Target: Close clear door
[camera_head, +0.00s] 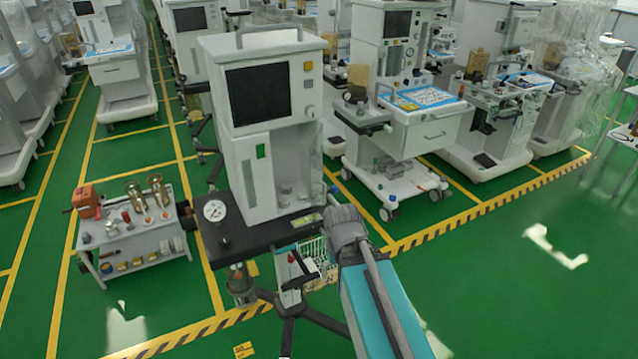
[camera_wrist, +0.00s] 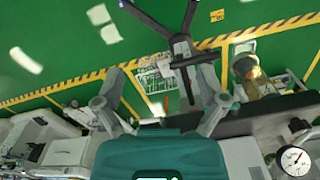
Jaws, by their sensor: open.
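The nearest anaesthesia machine (camera_head: 262,60) stands upright at the centre of the head view. A faint transparent panel, which looks like the clear door (camera_head: 314,150), shows at the right side of its lower bay, above the dark shelf. Its exact angle is hard to tell. Small clear cups sit inside the bay. My arm rises from the lower right to the machine's front right corner; my gripper is mostly hidden there by the wrist joint. In the wrist view my gripper (camera_wrist: 160,88) has its fingers spread wide with nothing between them. The clear door cannot be made out there.
A round gauge (camera_head: 215,210) sits on the shelf's left end. A wire basket (camera_head: 318,262) and black-legged stand are below. A small cart (camera_head: 135,235) with metal parts stands left. Other machines stand behind and right. Green floor is open at lower right.

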